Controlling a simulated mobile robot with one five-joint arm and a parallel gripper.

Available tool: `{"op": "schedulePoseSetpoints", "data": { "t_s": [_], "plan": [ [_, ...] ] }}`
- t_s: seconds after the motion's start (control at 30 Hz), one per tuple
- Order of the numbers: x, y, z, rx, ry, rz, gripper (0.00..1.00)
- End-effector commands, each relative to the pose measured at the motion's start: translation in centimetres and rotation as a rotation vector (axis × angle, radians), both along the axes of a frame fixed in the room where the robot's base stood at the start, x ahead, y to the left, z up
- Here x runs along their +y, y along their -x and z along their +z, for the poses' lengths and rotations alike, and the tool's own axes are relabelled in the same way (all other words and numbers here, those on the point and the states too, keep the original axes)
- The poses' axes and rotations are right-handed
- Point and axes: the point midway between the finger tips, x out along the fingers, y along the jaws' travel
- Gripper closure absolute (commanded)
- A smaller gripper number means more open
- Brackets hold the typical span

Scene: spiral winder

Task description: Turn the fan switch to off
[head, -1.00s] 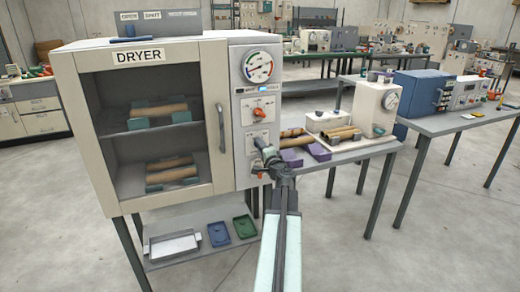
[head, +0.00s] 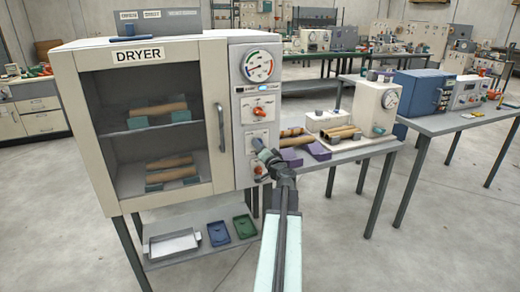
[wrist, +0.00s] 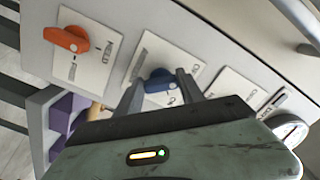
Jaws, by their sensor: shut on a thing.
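The dryer (head: 228,158) has a control panel with several switches on its right side. A blue knob (wrist: 157,80) on a white plate sits between the fingertips of my gripper (wrist: 160,84) in the wrist view. The fingers are shut on it. In the head view my gripper (head: 262,149) is at the middle switch plate (head: 258,135) and hides the knob. An orange knob (head: 257,112) is above it and another orange knob (head: 260,169) is below. The lower one also shows in the wrist view (wrist: 66,40). The plate lettering is too small to read surely.
A gauge (head: 257,66) tops the panel, and the dryer door handle (head: 221,128) is to its left. A table (head: 345,157) with purple holders (head: 319,151) and tubes stands close on the right. Open floor lies in front.

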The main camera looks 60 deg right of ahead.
Motion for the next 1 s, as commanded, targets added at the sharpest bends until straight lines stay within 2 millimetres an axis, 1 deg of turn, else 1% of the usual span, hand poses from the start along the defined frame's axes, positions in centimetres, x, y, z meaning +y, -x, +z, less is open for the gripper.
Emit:
{"op": "schedulePoseSetpoints", "data": {
  "t_s": [0.33, 0.37, 0.4, 0.43, 0.77, 0.87, 1.0],
  "plan": [
    [0.0, 0.0, 0.0, 0.005, 0.005, -0.001, 0.95],
    [0.0, 0.0, 0.0, 0.005, 0.005, -0.001, 0.52],
    [0.0, 0.0, 0.0, 0.004, 0.004, -0.001, 0.41],
    [0.0, 0.0, 0.0, 0.004, 0.004, -0.001, 0.33],
    [0.1, 0.0, 0.0, 0.002, 0.003, 0.0, 0.33],
    [0.6, 0.6, 0.0, 0.002, 0.003, -0.001, 0.33],
    [2.0, 2.3, 0.0, 0.002, 0.003, -0.001, 0.33]
  ]
}}
